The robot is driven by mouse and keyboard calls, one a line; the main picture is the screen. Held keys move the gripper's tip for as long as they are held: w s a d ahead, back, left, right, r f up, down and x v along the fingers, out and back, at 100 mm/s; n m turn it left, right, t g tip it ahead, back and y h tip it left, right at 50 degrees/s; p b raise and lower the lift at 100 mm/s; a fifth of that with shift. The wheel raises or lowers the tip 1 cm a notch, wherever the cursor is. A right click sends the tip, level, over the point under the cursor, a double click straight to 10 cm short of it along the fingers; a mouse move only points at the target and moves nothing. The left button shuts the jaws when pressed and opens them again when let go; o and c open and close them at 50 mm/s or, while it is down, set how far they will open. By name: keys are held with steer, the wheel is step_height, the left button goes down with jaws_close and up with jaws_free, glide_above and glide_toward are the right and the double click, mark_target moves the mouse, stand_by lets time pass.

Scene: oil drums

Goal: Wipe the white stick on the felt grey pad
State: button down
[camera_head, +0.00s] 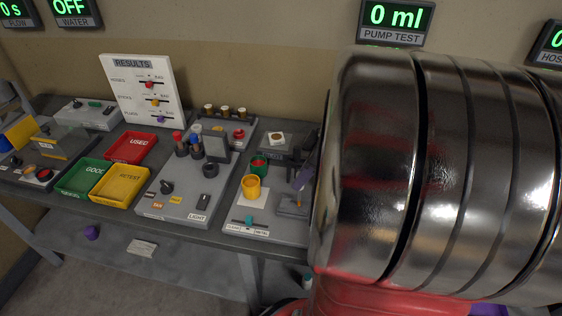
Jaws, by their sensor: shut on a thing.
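My gripper (303,178) is at the right end of the bench, pointing down, partly hidden by the large metal shape at the right. It is shut on a thin stick (298,199), of which only a small tan-orange lower end shows. The rest of the stick and its white colour are hidden. A dark grey pad (287,208) lies flat on the light grey board just below. The stick's end is over or at the pad; I cannot tell whether they touch.
Beside the pad stand a yellow cup (251,187) and a green cup (259,165) with red inside. A teal knob (249,221) is in front. Red (130,147), green and yellow trays lie left. Shiny ribbed metal blocks the right; I cannot tell whether it is mine.

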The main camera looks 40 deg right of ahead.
steer(key=shift+w+a, duration=0.8)
steer(key=shift+w, duration=0.2)
steer(key=shift+s+d, duration=0.9)
steer(key=shift+s, duration=0.3)
steer(key=shift+f, duration=0.1)
steer(key=shift+w+a, duration=0.1)
steer(key=shift+w+a, duration=0.8)
steer(key=shift+w, duration=0.3)
steer(key=shift+s+d, duration=0.1)
